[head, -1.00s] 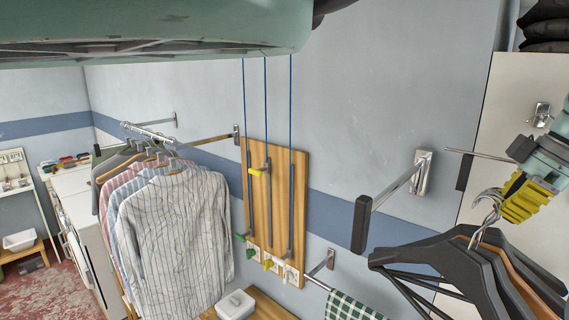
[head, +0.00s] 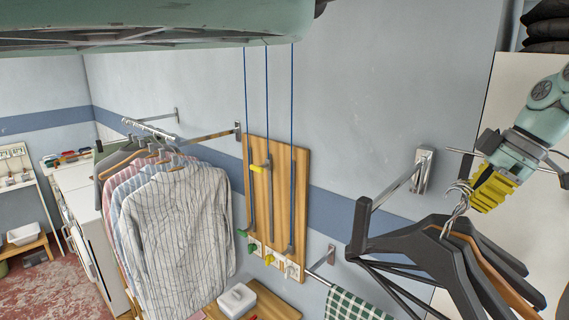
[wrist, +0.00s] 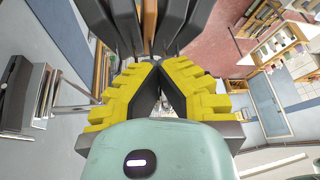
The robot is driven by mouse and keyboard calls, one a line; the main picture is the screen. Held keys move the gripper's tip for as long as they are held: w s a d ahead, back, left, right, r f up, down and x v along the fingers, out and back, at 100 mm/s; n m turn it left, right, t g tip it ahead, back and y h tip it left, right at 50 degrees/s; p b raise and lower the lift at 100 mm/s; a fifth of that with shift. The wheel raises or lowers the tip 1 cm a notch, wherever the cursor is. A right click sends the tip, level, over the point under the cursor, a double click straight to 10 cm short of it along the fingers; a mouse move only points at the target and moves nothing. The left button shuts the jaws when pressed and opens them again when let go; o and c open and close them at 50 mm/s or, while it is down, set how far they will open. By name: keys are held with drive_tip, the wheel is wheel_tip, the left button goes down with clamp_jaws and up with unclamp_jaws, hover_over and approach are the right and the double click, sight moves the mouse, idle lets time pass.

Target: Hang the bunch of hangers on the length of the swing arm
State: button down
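The bunch of hangers (head: 462,245), mostly black with a brown one among them, hangs by its metal hooks from my gripper (head: 478,196). My gripper's yellow fingers are closed together at the hooks; the wrist view shows the finger pads (wrist: 160,72) meeting below the dark hangers (wrist: 160,25). The swing arm (head: 395,187) is a metal bar on a chrome wall bracket, with a black end piece (head: 359,226). The hooks are to the right of the bar and apart from it. A hanger's left shoulder overlaps the lower end piece in view; I cannot tell whether they touch.
Shirts (head: 175,225) hang on a rail at the left. A wooden board (head: 275,225) with cords and a checked towel (head: 350,305) are on the wall. A pale cabinet (head: 470,120) stands behind my gripper. The wall above the swing arm is clear.

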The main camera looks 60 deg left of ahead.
drive_tip(key=s+a+f, duration=0.2)
drive_tip(key=a, duration=0.9)
drive_tip(key=shift+s+b, duration=0.4)
drive_tip(key=shift+b, duration=0.05)
idle(0.5)
drive_tip(key=shift+a, duration=0.1)
